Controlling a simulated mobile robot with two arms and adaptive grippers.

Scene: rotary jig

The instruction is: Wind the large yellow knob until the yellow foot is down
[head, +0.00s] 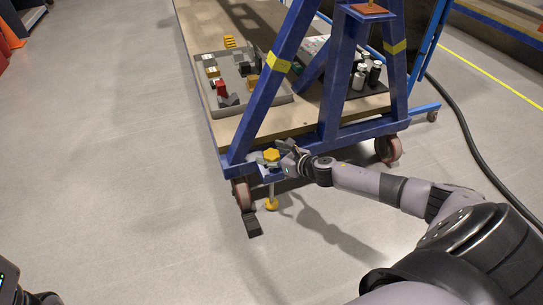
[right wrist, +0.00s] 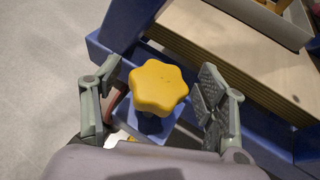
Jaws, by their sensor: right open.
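The large yellow knob (head: 271,155) is star-shaped and sits on top of a blue bracket at the near left corner of the blue frame. It also shows from above in the right wrist view (right wrist: 159,87). The yellow foot (head: 271,204) is below it, on a thin stem; I cannot tell whether it touches the floor. My right gripper (head: 275,153) is open around the knob. In the right wrist view its fingers (right wrist: 153,90) stand on either side of the knob with gaps. My left gripper is not clearly seen.
A caster (head: 242,195) stands left of the foot with a dark block (head: 252,225) before it. A wooden shelf (head: 228,131) carries a grey tray (head: 275,105) of parts. A second caster (head: 388,149) is to the right. A black cable (head: 462,120) lies at right.

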